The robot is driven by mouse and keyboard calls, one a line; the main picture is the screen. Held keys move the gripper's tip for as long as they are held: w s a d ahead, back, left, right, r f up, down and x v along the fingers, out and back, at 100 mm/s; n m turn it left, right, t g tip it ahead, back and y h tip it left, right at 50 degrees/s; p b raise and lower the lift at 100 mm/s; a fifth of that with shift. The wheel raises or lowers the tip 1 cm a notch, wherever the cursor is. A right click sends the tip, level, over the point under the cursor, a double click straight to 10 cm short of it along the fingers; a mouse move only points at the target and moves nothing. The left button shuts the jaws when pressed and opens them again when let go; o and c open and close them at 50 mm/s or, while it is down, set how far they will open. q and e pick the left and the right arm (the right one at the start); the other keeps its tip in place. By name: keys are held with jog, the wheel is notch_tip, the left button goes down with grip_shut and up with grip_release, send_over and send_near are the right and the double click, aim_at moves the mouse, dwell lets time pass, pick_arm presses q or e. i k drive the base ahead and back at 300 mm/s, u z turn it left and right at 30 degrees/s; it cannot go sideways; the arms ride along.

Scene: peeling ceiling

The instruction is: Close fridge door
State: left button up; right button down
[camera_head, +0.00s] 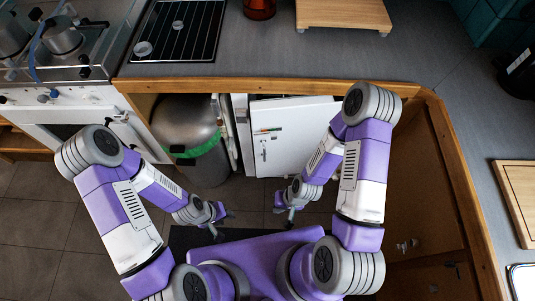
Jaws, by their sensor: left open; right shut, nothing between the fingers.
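The small white fridge stands under the counter, with its white door (287,138) facing me. The door seems to stand ajar, with a gap and shelf edges showing at its left side; how far it is open I cannot tell exactly. My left gripper (224,225) is open and empty, low in front of the trash bin and left of the door. My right gripper (284,213) is shut and empty, in front of the door and apart from it. My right arm hides the door's right side.
A metal trash bin (190,130) with a green rim stands left of the fridge. A wooden-edged counter (260,84) runs above, bearing a cutting board (343,14). A white stove (60,113) is at the left. Wooden cabinets (410,190) close off the right. Tiled floor is clear at left.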

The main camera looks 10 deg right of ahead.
aim_at(300, 123)
jog(key=k, duration=0.15)
jog(key=u, duration=1.85)
jog(key=i, duration=1.4)
jog(key=z, duration=2.4)
